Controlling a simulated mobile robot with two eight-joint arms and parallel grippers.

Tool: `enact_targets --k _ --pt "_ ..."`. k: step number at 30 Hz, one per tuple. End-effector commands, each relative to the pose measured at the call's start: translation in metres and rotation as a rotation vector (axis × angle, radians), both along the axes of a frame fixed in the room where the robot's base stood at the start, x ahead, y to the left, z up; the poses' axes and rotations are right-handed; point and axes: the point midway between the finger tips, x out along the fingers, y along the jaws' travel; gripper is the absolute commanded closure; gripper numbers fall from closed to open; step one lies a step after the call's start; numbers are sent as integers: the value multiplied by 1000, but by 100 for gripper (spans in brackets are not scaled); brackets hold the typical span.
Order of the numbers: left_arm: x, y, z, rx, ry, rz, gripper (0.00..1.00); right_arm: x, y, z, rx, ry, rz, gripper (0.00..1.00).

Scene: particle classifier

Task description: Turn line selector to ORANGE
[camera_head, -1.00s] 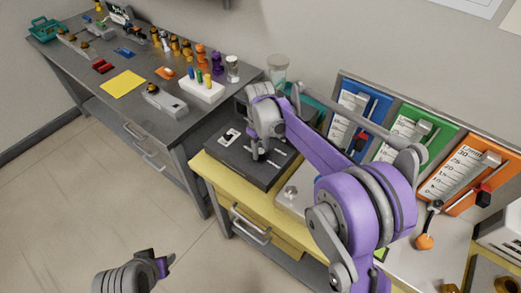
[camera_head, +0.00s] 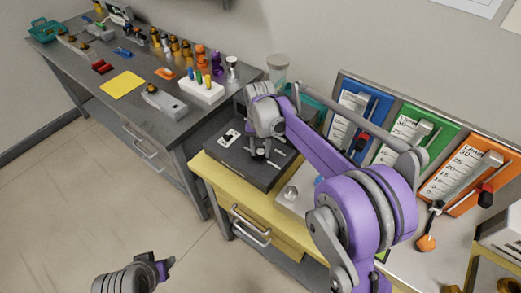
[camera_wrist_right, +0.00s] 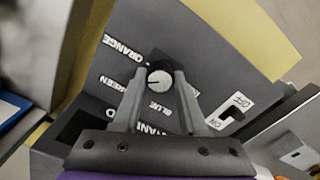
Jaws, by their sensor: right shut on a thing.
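The line selector is a dark panel (camera_wrist_right: 190,50) with a round knob (camera_wrist_right: 160,78) in the right wrist view. My right gripper (camera_wrist_right: 160,84) is shut on the knob, one finger on each side. In the head view, my right gripper (camera_head: 261,155) is down at the dark panel box (camera_head: 240,168), and the knob is hard to make out. My left gripper (camera_head: 166,267) hangs over the floor, its finger opening unclear.
An ON/OFF switch (camera_wrist_right: 236,115) sits beside the labels. Blue (camera_head: 373,108), green (camera_head: 440,134) and orange (camera_head: 492,188) gauge panels stand to the right. A grey table (camera_head: 120,100) with several small items is at the left. The floor in front is clear.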

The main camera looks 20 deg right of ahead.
Motion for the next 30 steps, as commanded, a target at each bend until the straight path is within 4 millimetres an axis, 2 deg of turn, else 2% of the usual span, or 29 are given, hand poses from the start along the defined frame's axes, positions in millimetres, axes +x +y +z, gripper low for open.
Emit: enact_targets --k 15,22,30 --pt "-1 0 -2 0 1 0 50 0 -1 1 0 -1 -454 100" --pt "-1 0 -3 0 1 0 50 0 -1 1 0 -1 -582 100" --pt "-1 0 -3 0 1 0 50 0 -1 1 -1 -1 -652 100"
